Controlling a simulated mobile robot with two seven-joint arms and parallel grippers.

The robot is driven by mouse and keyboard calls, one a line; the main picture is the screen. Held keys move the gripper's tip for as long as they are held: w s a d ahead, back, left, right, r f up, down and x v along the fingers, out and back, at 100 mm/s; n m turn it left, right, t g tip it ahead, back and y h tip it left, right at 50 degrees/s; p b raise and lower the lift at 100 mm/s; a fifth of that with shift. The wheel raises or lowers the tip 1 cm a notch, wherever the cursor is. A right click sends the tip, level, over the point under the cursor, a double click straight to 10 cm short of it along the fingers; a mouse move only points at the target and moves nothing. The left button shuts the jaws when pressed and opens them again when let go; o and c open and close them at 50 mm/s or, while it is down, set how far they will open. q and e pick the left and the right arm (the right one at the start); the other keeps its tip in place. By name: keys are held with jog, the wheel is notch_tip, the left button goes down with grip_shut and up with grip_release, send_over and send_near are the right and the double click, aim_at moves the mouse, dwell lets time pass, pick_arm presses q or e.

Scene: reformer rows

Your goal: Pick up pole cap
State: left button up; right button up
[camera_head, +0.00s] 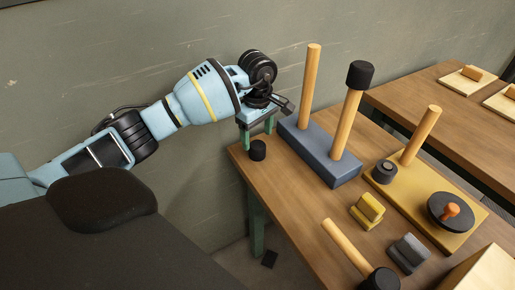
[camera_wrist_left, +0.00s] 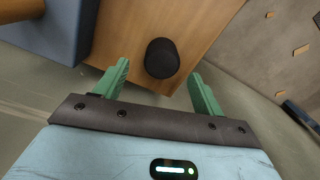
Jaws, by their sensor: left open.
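A black pole cap (camera_head: 257,150), a short cylinder, stands on the near left corner of the wooden table. My left gripper (camera_head: 257,127) is open, its green fingers pointing down above the cap. In the left wrist view the cap (camera_wrist_left: 162,58) lies between the two open green fingers (camera_wrist_left: 159,75), apart from both, near the table edge. A second black cap (camera_head: 360,74) sits on top of the right pole of the blue-grey block (camera_head: 318,154). The block's left pole (camera_head: 311,88) is bare. My right gripper is not in view.
The blue-grey block stands close right of the cap. Further right are a yellow board (camera_head: 455,233) with a pole and black parts, a yellow block (camera_head: 367,211), a grey block (camera_head: 408,253) and a mallet-like piece (camera_head: 345,247). A wall (camera_head: 120,50) runs behind my left arm.

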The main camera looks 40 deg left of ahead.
aim_at(258, 144)
pick_arm(q)
notch_tip(258, 144, down, 5)
jog(key=shift+s+d+f, duration=0.1)
jog(key=shift+s+d, duration=0.05)
jog(key=c, duration=1.1)
jog(key=shift+o, duration=0.2)
jog(key=shift+r, duration=0.2)
jog(key=shift+r, duration=0.55)
notch_tip(258, 144, up, 2)
jog(key=shift+r, duration=0.15)
jog(key=s+d, duration=0.3)
jog(key=s, duration=0.4)
jog(key=s+d+r, duration=0.1)
jog(key=s+d, duration=0.2)
jog(key=s, duration=0.4)
jog(key=shift+s+d+r, duration=0.2)
jog(key=shift+s+d, duration=0.05)
jog(key=shift+d, duration=0.15)
